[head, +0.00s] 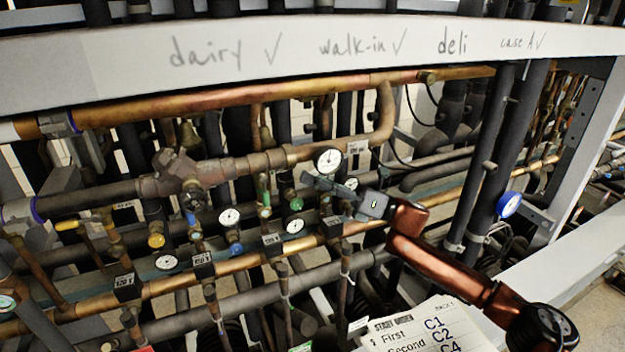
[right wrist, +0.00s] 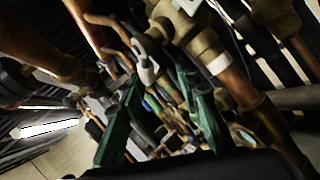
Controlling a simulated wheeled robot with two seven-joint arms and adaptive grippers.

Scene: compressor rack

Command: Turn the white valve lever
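My right gripper (head: 322,188) reaches in from the lower right among the pipes, just below a round white-faced gauge (head: 328,160). In the right wrist view its two green-looking fingers (right wrist: 160,78) stand apart with a gap between them. A small whitish lever-like piece (right wrist: 147,68) shows between and beyond the fingertips, near a brass fitting; it looks like the white valve lever. I cannot tell whether a finger touches it. In the head view I cannot pick out the white lever; the gripper may cover it. My left gripper is not in view.
A white beam (head: 300,50) with handwritten labels crosses the top. Copper pipes (head: 270,95) and dark insulated pipes crowd the rack. A blue-rimmed gauge (head: 509,204) is at the right. A paper card (head: 430,325) stands at the bottom, under my right arm. There is little free room.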

